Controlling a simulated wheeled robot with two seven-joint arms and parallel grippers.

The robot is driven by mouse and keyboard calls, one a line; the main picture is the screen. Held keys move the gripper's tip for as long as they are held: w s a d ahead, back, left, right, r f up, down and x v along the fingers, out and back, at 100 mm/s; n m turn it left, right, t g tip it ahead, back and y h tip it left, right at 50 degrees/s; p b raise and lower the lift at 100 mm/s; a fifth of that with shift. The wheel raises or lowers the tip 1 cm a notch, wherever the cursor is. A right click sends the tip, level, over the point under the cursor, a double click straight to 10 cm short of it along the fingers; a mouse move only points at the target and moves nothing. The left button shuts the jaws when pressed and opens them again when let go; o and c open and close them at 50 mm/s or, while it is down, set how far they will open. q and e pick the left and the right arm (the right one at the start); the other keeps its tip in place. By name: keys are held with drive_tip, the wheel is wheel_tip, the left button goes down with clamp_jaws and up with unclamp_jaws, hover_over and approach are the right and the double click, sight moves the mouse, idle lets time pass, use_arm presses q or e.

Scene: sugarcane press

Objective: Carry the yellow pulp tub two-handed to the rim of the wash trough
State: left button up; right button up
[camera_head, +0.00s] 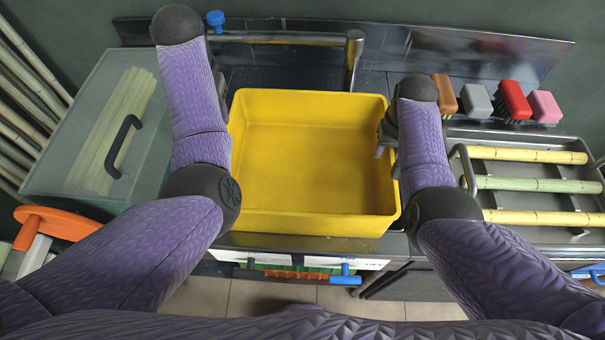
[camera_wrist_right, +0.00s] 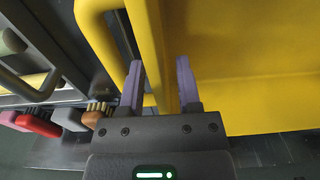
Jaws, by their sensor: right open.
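The yellow tub (camera_head: 310,165) is upright and looks empty, in the middle of the head view, on a dark counter. My right gripper (camera_head: 381,150) is at the tub's right wall. In the right wrist view its two fingers (camera_wrist_right: 160,85) stand apart, with the yellow rim and side handle (camera_wrist_right: 93,28) of the tub close by and the right finger over the tub's inside. I cannot tell whether the fingers touch it. My left arm reaches along the tub's left side and hides its own gripper. The wash trough cannot be told apart clearly; a dark metal surface with a pipe (camera_head: 280,38) lies behind the tub.
A lidded grey-green box (camera_head: 60,150) with a black handle stands left. At right, a metal rack (camera_head: 560,237) holds cane pieces, with several brushes (camera_head: 512,98) behind it. An orange-handled tool (camera_head: 55,222) is at far left. Tools hang below the counter's front edge (camera_head: 310,243).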

drive_tip(key=r, duration=1)
drive_tip(key=shift+s+r, duration=0.15)
drive_tip(key=shift+s, duration=0.15)
use_arm(q)
wheel_tip(320, 180, up, 7)
drive_tip(key=p, duration=1)
drive_tip(key=shift+s+r, duration=0.2)
use_arm(e)
wheel_tip(320, 180, up, 11)
drive_tip(key=shift+r, duration=0.15)
use_arm(q)
wheel_tip(320, 180, up, 6)
drive_tip(key=p, duration=0.8)
drive_tip(key=shift+p, duration=0.35)
use_arm(e)
wheel_tip(320, 180, up, 9)
